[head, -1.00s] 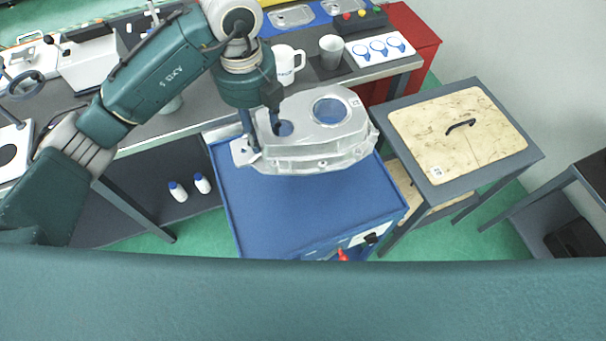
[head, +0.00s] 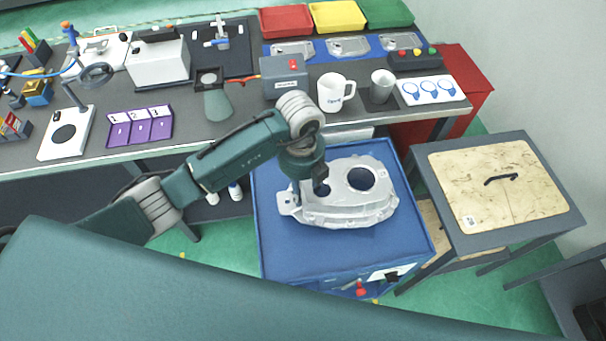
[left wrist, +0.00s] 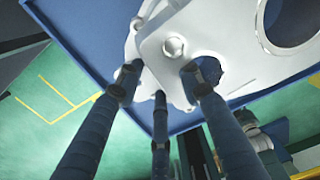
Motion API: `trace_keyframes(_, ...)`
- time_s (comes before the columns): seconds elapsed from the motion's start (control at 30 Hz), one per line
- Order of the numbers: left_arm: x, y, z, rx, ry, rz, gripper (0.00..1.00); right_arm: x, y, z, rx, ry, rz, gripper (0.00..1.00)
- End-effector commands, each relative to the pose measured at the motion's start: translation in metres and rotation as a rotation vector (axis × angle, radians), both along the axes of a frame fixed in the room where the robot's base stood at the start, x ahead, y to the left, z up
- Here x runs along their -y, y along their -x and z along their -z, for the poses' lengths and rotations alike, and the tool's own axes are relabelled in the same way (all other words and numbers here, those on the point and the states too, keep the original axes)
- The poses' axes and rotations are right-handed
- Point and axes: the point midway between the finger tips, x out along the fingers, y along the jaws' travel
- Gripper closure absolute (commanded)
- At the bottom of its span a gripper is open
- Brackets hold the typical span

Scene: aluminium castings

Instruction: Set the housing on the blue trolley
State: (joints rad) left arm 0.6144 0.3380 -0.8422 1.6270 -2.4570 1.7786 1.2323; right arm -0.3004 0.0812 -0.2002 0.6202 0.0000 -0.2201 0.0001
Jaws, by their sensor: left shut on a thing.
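The housing (head: 350,207) is a silvery aluminium casting with a large round opening and a smaller one. In the head view it is over the top of the blue trolley (head: 290,252), inside its rim, and looks level. Whether it touches the top I cannot tell for sure. My left gripper (head: 308,190) is shut on the left end of the housing, at the smaller hole. In the left wrist view the fingers (left wrist: 160,90) grip the edge of the housing (left wrist: 200,38) around that hole. My right gripper is not in view.
A grey workbench (head: 240,122) stands behind the trolley, with a white mug (head: 336,92), a grey cup (head: 381,86) and a purple numbered holder (head: 139,126). A wooden-topped stand (head: 520,185) is close on the right. The trolley's front top is bare.

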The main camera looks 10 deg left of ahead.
Motion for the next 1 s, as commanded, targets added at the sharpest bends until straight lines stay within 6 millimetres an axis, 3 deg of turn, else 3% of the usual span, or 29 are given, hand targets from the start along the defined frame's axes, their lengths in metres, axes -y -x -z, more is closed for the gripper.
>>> trace_keyframes(0.17,0.003,-0.003,0.006,0.007,0.008,0.002,1.00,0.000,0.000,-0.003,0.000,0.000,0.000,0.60)
trace_keyframes(0.5,0.003,-0.002,0.043,0.007,0.008,0.002,1.00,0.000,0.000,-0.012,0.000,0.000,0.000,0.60)
trace_keyframes(0.8,0.003,-0.003,0.045,0.009,0.008,0.002,1.00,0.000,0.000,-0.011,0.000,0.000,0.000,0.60)
trace_keyframes(0.83,0.000,0.000,0.048,0.001,0.001,0.002,0.58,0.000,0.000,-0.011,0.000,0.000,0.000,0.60)
trace_keyframes(0.9,0.000,0.000,0.048,0.001,0.001,0.002,0.45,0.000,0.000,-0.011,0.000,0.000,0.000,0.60)
trace_keyframes(1.0,0.000,0.000,0.048,0.001,0.001,0.001,0.45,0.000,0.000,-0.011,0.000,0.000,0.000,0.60)
